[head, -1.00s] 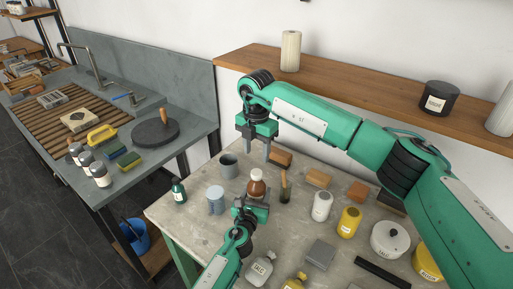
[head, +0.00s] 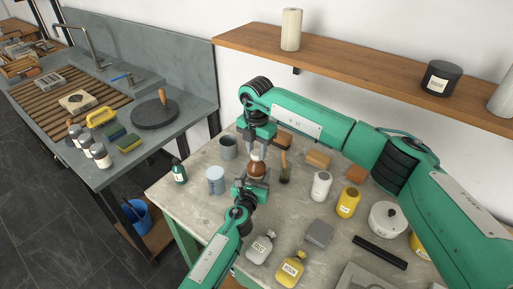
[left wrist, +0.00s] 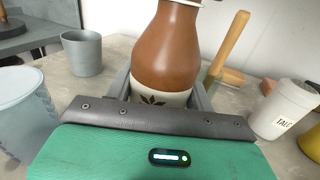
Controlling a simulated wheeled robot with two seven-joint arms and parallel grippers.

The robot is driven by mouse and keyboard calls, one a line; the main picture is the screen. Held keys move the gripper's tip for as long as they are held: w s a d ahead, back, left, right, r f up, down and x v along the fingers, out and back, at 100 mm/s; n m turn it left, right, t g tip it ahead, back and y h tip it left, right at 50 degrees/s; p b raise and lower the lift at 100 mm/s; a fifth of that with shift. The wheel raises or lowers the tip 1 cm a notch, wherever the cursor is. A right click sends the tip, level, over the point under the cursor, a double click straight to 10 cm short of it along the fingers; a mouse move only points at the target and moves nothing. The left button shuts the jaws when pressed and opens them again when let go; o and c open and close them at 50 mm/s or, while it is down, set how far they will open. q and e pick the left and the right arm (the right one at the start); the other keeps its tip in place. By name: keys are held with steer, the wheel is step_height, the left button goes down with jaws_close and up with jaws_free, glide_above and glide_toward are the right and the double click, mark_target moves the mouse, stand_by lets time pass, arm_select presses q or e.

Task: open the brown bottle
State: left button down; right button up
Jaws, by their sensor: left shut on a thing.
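The brown bottle (head: 257,169) stands upright on the grey table, with a pale cap at its top. In the left wrist view the bottle (left wrist: 168,50) shows its brown shoulder and a white label with a dark leaf print; its top is cut off. My left gripper (head: 250,188) is shut on the bottle's lower body, one finger on each side. My right gripper (head: 258,150) points down from above, its fingertips at the height of the cap. I cannot tell whether they touch the cap.
Close around the bottle stand a grey cup (head: 228,148), a pale blue-grey jar (head: 215,181), a wooden-handled tool (head: 284,166) and a white talc bottle (head: 321,185). A small green bottle (head: 179,172) stands near the left edge. A wooden shelf (head: 350,72) runs behind.

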steer(key=c, duration=0.4)
steer(key=shift+c, duration=0.2)
